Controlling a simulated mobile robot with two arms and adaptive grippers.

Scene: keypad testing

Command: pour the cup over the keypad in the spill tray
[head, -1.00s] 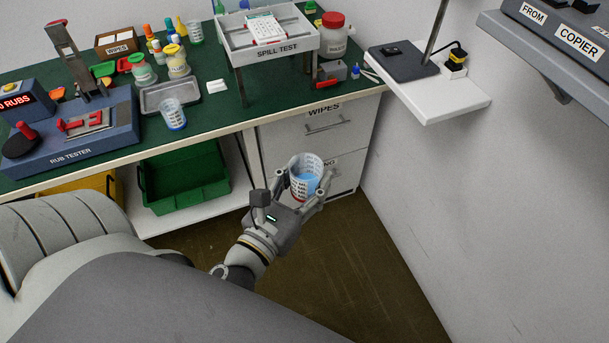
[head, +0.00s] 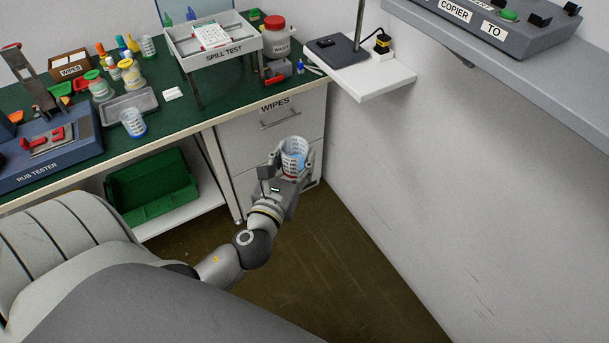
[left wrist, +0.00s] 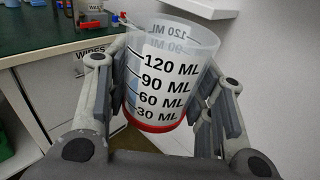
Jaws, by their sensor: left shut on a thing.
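A clear measuring cup (head: 293,155) with printed lettering and pale blue contents is held by my left gripper (head: 290,173) in front of the drawer cabinet, below bench height. In the left wrist view the cup (left wrist: 165,85) shows ML marks and a red base, and stands between the two fingers, roughly upright with a slight tilt. The keypad (head: 211,36) is white and lies in the spill tray (head: 224,54), a white raised tray on legs at the back of the bench, labelled SPILL TEST. The tray is well beyond and left of the cup. My right gripper is out of view.
A second cup (head: 133,122) stands on the green bench (head: 192,120), near jars and a metal tray (head: 130,103). A white jar with a red lid (head: 276,38) is right of the spill tray. A white shelf (head: 360,82) juts out at the right.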

